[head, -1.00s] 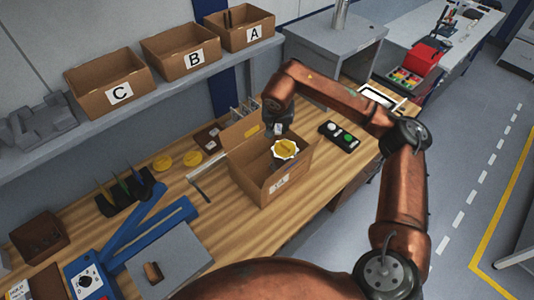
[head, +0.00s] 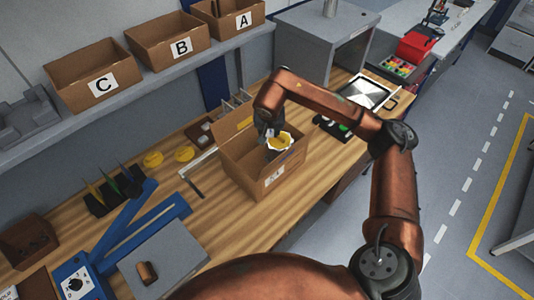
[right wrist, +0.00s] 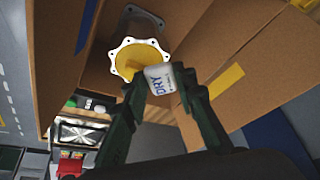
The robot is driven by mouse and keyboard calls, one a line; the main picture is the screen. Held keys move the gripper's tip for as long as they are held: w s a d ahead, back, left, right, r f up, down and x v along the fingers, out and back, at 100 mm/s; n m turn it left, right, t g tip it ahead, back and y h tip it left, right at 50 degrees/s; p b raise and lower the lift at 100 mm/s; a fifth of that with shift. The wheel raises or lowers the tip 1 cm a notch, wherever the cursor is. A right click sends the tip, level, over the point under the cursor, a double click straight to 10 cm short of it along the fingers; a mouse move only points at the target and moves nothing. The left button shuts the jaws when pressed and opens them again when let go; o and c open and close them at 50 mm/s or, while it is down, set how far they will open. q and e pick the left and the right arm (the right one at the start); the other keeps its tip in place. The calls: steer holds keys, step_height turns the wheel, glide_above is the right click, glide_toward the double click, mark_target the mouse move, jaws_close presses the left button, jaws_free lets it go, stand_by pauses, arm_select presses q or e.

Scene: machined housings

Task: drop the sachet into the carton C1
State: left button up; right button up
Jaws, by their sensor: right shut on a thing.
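The open brown carton (head: 245,172) stands on the wooden bench, with a white label on its front that is too small to read, so I cannot confirm C1. A grey housing with a white scalloped flange and yellow centre (head: 281,143) is inside it; the right wrist view also shows this housing (right wrist: 130,58). My right gripper (head: 270,134) points down at the carton's opening. It is shut on the small white sachet (right wrist: 160,79), printed "DRY", which appears close beside the flange in the right wrist view. My left gripper is out of view.
Carton flaps (right wrist: 245,75) stand open close beside the gripper. Brown boxes C (head: 70,95), B (head: 150,58) and A (head: 215,30) sit on the shelf behind. A blue device with a dial (head: 75,280) is at lower left. A black tray (head: 325,130) lies right of the carton.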

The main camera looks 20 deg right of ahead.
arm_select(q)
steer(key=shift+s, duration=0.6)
arm_select(e)
steer(key=o, duration=1)
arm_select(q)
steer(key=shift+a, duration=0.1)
arm_select(e)
steer(key=shift+r, duration=0.1)
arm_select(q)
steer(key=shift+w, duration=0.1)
arm_select(e)
steer(key=v, duration=1.2)
steer(key=shift+a, duration=0.1)
